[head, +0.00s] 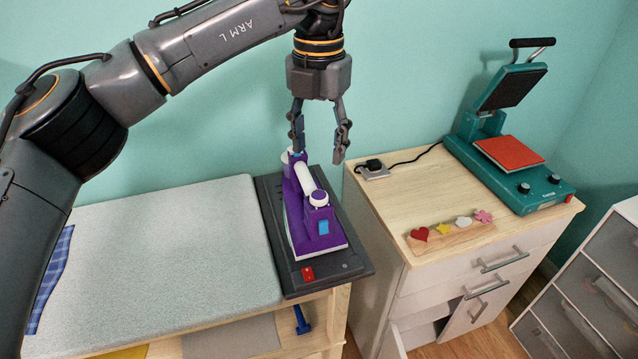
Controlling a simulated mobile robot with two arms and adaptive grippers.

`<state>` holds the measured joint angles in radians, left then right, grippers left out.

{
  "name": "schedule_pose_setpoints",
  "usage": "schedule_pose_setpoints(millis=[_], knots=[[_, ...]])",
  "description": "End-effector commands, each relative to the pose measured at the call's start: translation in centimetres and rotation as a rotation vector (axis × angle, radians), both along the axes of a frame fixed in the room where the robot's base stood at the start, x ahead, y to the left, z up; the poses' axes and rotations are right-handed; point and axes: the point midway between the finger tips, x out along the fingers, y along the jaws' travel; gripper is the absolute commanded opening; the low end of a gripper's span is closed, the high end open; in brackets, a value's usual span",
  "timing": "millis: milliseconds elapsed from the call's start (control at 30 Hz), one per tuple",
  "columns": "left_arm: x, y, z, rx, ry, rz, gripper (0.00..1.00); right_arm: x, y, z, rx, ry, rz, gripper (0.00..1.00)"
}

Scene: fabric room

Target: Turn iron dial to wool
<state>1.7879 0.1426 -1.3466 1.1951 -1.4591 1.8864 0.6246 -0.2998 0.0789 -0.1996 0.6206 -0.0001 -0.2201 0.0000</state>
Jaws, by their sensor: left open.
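The purple and white iron (316,218) rests on a dark stand plate (360,268) at the right end of the ironing table. A round white dial (319,198) shows on top of the iron, near its front end; its markings are too small to read. My left gripper (320,157) is open and points down just above the back of the iron, with nothing between its fingers. From this angle I cannot tell whether a finger touches the iron. My right gripper is not in view.
A grey ironing pad (170,250) lies left of the stand, with blue checked cloth (50,280) at its edge. To the right, a wooden cabinet holds a teal heat press (515,180) and a board with small shapes (452,238). A drawer unit (590,290) stands far right.

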Motion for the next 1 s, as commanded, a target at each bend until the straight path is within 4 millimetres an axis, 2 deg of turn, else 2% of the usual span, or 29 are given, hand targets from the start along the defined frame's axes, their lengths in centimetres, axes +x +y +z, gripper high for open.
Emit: schedule_pose_setpoints(millis=[33, 200, 400, 600, 867, 1000], knots=[[-0.1, 0.0, -1.2, 0.0, 0.004, -0.001, 0.54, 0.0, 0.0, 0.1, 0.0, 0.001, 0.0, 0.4], [-0.1, 0.0, -4.8, -0.001, 0.003, -0.002, 0.54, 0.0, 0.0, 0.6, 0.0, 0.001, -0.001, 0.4], [-0.1, 0.0, -7.8, -0.002, 0.002, 0.0, 0.54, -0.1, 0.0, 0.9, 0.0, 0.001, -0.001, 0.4], [-0.1, 0.0, -9.1, -0.003, 0.0, 0.0, 0.54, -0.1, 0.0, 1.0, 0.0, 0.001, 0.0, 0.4], [-0.1, -0.1, -9.2, -0.004, 0.0, -0.001, 0.54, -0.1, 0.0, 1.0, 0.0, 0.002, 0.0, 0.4], [-0.1, -0.1, -9.2, -0.003, 0.0, -0.001, 0.28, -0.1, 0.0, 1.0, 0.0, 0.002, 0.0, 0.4]])
